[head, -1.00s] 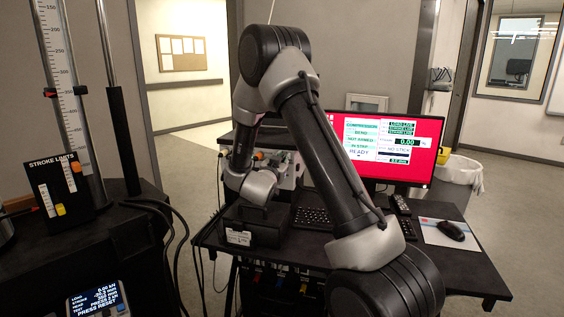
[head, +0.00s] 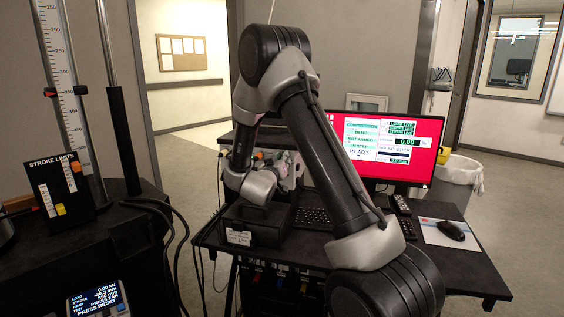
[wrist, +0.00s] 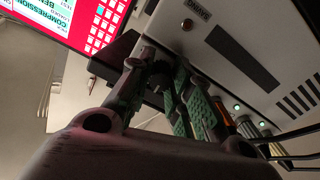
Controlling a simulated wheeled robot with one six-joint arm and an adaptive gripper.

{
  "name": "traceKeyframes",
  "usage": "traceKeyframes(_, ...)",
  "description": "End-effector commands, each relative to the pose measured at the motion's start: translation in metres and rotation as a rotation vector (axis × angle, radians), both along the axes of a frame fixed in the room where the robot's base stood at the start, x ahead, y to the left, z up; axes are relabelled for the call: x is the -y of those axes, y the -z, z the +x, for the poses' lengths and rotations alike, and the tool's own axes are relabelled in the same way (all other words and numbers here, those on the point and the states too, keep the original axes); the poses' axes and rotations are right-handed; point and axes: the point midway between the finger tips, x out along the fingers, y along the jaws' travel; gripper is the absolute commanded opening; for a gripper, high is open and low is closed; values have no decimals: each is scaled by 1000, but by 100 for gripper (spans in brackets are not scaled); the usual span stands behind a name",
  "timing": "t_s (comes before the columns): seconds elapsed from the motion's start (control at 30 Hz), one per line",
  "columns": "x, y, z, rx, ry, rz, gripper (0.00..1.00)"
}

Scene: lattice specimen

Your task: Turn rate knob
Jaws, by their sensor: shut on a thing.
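In the wrist view a small dark round knob (wrist: 159,76) sits on the front of a pale panel box (wrist: 190,38). My gripper (wrist: 157,83) has its green-padded fingers on either side of the knob and is shut on it. The knob's marking and pointer are too dark and small to read. In the head view my arm and wrist hide the gripper and the knob.
A monitor (head: 425,165) with a red screen stands behind my arm. A keyboard (head: 312,217) and a mouse (head: 451,230) lie on the black desk (head: 450,270). A stroke-limits panel (head: 58,190) stands at left. Cables and small lamps sit near the panel box.

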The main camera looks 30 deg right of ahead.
Motion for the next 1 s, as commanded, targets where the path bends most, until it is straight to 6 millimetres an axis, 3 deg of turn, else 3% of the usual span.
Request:
traceKeyframes(0.43, -1, 0, 1, -180, -1, -186, 0)
traceKeyframes(1.0, -1, -1, 1, -216, -2, -222, 0)
